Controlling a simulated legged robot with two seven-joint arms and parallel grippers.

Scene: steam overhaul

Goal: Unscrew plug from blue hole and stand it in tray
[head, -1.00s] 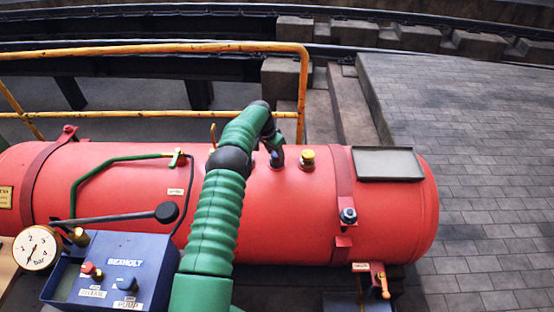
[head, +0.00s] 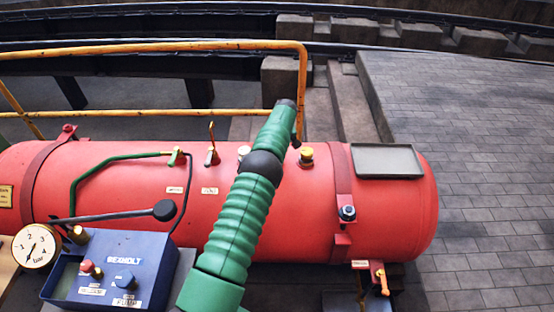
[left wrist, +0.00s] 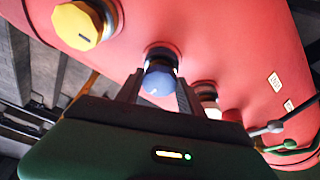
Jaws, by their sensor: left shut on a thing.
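The blue plug (left wrist: 160,82) sits at a collar on the red boiler (left wrist: 228,50) in the left wrist view. My left gripper (left wrist: 158,92) is shut on it, one dark finger on each side. I cannot tell how far the plug is screwed in. In the head view my green arm hides the plug and most of the gripper. A shallow grey tray (head: 388,162) lies on the right end of the boiler and looks empty. My right gripper is not in view.
A yellow plug (head: 306,153) stands close right of my arm, and a pale fitting (head: 243,151) close left. A yellow railing (head: 150,48) runs behind. A blue pump box (head: 115,270) with a gauge (head: 36,246) stands front left. Boiler top toward the tray is mostly clear.

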